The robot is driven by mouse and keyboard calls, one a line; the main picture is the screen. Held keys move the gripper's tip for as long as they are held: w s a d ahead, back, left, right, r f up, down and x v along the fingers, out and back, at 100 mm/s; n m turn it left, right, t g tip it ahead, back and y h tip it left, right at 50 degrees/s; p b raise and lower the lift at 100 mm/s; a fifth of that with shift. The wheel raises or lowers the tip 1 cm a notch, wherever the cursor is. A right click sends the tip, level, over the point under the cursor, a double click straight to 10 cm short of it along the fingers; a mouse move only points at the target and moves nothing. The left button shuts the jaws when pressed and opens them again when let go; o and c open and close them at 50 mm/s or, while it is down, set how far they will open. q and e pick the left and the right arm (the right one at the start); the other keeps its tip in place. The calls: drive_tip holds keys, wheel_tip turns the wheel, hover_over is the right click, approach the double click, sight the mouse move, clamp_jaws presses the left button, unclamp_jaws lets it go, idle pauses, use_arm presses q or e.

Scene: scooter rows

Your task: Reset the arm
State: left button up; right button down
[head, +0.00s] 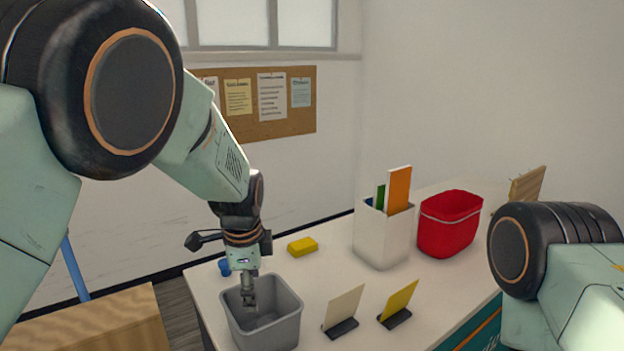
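My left arm comes in from the left and reaches down over the white table (325,262). My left gripper (249,300) points down into the mouth of a grey bin (268,328) at the table's near left. The fingers look close together, but they are too small to tell whether they are open or shut. I see nothing clearly held in them. Part of my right arm shows at the lower right; its gripper is out of view.
A yellow sponge (302,247) and a blue item (224,267) lie near the bin. Two card stands (343,312) (398,305) are right of it. A white holder (381,238) with colored boards and a red bin (449,226) stand farther back. A wooden box (95,320) is lower left.

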use_arm(q)
drive_tip(key=s+a+f+n+t+b, duration=0.1)
drive_tip(key=s+a+f+n+b, duration=0.3)
drive_tip(key=f, duration=0.5)
drive_tip(key=s+a+f+n+b, duration=0.25)
drive_tip(key=s+f+n, duration=0.25)
drive_tip(key=f, duration=0.4)
drive_tip(key=s+a+f+n+t+b, duration=0.1)
drive_tip(key=s+a+f+n+b, duration=0.3)
drive_tip(key=f, duration=0.5)
drive_tip(key=s+f+n+g+b, duration=0.2)
drive_tip(key=s+f+b, duration=0.4)
drive_tip(key=s+f, duration=0.4)
drive_tip(key=s+f+n+g+b, duration=0.2)
drive_tip(key=s+f+b, duration=0.4)
drive_tip(key=s, duration=1.2)
wheel_tip(320, 180, down, 4)
drive_tip(key=shift+s+a+f, duration=0.2)
drive_tip(key=shift+s+a, duration=0.05)
drive_tip(key=shift+a, duration=0.15)
use_arm(e)
wheel_tip(320, 180, down, 23)
drive_tip(key=shift+s+r, duration=0.15)
drive_tip(key=shift+s, duration=0.05)
